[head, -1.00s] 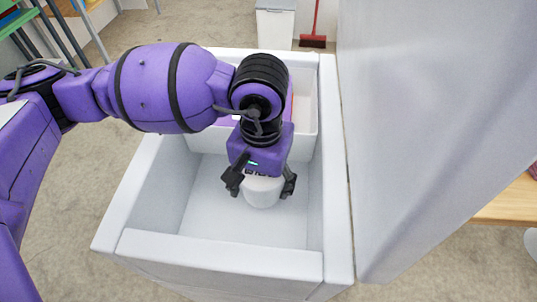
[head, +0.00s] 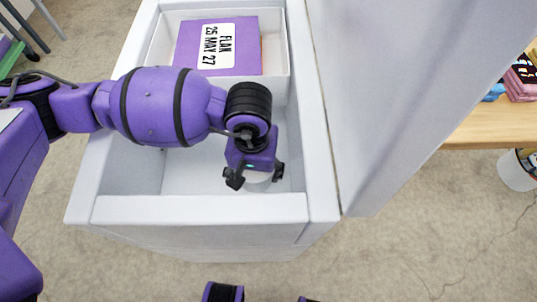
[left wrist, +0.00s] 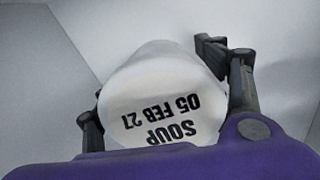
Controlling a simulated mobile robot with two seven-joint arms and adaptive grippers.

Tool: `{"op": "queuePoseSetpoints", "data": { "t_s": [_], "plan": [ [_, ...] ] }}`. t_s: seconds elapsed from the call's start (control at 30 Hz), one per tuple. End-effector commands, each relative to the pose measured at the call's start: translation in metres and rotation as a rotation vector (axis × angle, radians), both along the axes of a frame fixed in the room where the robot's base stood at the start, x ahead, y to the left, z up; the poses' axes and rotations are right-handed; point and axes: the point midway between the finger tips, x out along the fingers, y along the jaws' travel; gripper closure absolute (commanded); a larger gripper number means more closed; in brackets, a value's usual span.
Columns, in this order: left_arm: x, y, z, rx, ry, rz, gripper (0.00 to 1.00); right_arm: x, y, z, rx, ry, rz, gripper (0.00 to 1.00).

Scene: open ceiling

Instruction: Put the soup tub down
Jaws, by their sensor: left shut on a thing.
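The soup tub (head: 258,183) is a white round tub inside the open white chest freezer (head: 200,209), close to its front wall and right side. In the left wrist view the tub (left wrist: 150,90) shows black print reading SOUP 05 FEB 27. My left gripper (head: 257,177) is shut on the tub from above, one finger on each side. The fingers also show on both sides of it in the left wrist view (left wrist: 160,95). The tub's underside is hidden, so I cannot tell whether it touches the freezer floor.
A white basket (head: 280,70) at the freezer's back holds a purple box (head: 190,50) labelled FLAN 25 MAY 27. The freezer's raised lid (head: 400,90) stands along the right side. The freezer floor left of the tub is clear. A wooden table (head: 490,122) is at the far right.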

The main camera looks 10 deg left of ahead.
Motion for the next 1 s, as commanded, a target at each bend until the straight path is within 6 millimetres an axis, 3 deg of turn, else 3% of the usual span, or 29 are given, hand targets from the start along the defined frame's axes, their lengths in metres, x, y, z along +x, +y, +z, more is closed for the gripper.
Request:
{"op": "queuePoseSetpoints", "data": {
  "t_s": [0.37, 0.4, 0.53, 0.87, 1.0],
  "plan": [
    [0.000, 0.000, -0.005, -0.001, 0.000, 0.000, 0.75, 0.001, 0.001, -0.002, 0.001, -0.002, -0.002, 0.60],
    [0.000, 0.000, -0.004, 0.000, 0.000, 0.001, 0.28, 0.000, 0.001, -0.001, 0.001, -0.001, -0.002, 0.60],
    [0.000, 0.000, -0.004, 0.000, 0.000, 0.001, 0.12, 0.000, 0.001, -0.001, 0.002, -0.001, -0.003, 0.60],
    [0.000, 0.000, -0.003, 0.000, 0.000, 0.001, 0.12, 0.000, 0.001, 0.000, 0.002, -0.002, -0.003, 0.60],
    [0.001, 0.000, 0.009, -0.001, -0.002, 0.001, 0.12, 0.001, 0.001, 0.005, 0.002, -0.006, -0.003, 0.60]
  ]
}}
